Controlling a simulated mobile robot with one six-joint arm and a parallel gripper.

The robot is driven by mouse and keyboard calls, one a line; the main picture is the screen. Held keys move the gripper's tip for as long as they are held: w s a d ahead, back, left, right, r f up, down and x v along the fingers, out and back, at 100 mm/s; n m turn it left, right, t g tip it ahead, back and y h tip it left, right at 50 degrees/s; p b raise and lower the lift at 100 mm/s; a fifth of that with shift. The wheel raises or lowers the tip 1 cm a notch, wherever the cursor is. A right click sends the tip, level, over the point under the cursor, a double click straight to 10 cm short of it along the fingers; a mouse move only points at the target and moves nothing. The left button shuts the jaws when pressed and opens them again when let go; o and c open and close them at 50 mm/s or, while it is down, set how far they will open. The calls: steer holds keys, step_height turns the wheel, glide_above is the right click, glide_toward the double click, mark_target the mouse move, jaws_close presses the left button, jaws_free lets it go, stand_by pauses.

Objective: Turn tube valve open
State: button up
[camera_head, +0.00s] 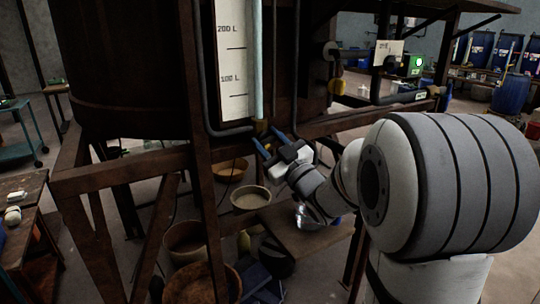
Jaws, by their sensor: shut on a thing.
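The sight tube (258,60) runs upright in front of a white scale plate (231,50) marked 200 L and 100 L on the dark vat. A small brass-coloured tube valve (262,127) sits at the tube's lower end. My gripper (265,135) reaches it from the lower right, with one blue finger on each side. It is shut on the valve. The valve's handle is mostly hidden between the fingers, so its angle cannot be told.
Bowls (250,197) and a wooden board (305,235) lie below. Pipes and a box with a green light (417,63) are at the right.

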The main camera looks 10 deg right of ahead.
steer(key=shift+n, duration=0.5)
steer(key=o, duration=1)
steer(key=shift+s+d, duration=0.1)
steer(key=b+v, duration=0.1)
steer(key=v, duration=0.6)
steer(key=shift+s+d+f, duration=0.1)
steer(key=shift+s+d, duration=0.05)
steer(key=shift+s, duration=0.05)
